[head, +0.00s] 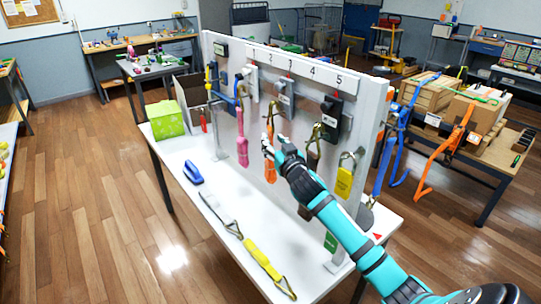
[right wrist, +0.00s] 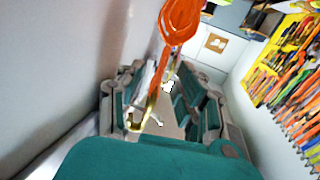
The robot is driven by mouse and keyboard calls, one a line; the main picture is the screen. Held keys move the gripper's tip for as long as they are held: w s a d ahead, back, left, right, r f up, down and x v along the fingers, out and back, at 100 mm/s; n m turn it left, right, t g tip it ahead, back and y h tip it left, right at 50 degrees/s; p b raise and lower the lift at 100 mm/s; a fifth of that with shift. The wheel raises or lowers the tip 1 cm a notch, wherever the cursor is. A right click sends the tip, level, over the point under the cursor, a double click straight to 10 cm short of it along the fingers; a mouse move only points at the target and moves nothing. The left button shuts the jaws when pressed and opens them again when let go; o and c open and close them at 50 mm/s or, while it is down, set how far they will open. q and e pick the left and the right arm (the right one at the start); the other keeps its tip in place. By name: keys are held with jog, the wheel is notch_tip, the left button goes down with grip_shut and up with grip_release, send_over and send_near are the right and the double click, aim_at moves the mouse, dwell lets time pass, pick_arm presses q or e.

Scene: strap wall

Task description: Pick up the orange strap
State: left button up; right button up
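An orange strap (head: 270,166) with a gold metal hook hangs on the white panel, between a pink strap (head: 242,150) and a dark brown strap (head: 312,155). My right gripper (head: 275,147) reaches in from the right and is at the orange strap, covering part of it. In the right wrist view the fingers (right wrist: 165,105) stand apart, with the gold hook between them and the orange strap (right wrist: 180,22) just beyond. A gap shows between the fingers, and I cannot tell whether either touches the hook. My left gripper is not in view.
The panel stands on a white table (head: 190,165). On it lie a green box (head: 166,119), a blue object (head: 193,172) and a yellow strap (head: 262,260). A yellow strap (head: 345,178) hangs right of my gripper. Another orange strap (head: 455,138) lies over boxes at right.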

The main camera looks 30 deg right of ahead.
aim_at(270, 137)
jog(key=x, duration=0.3)
jog(key=shift+w+p, duration=0.3)
jog(key=shift+s, duration=0.1)
jog(key=shift+c, duration=1)
grip_shut()
